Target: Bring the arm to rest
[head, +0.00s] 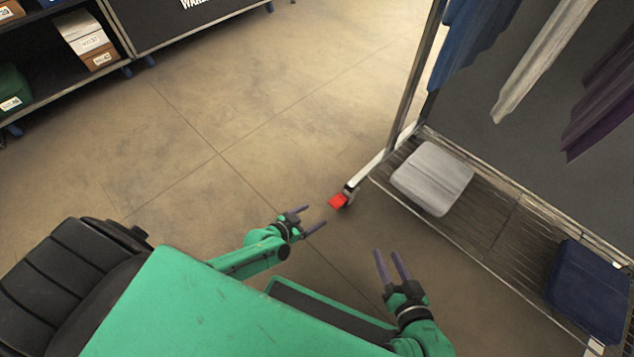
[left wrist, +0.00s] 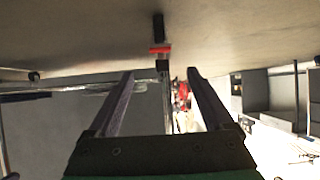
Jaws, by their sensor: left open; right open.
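My left gripper (head: 308,218) is open and empty, held out in front of my green body above the floor. Its two fingers also show in the left wrist view (left wrist: 160,75), apart with nothing between them. My right gripper (head: 389,254) is open and empty, to the right of the left one, with its fingers pointing up the picture. Neither gripper touches anything.
A clothes rack with a wire bottom shelf (head: 500,222) stands at the right. It holds a grey folded item (head: 432,178) and a dark blue one (head: 588,290). Shelving (head: 60,80) stands at upper left. The floor (head: 200,120) between is clear.

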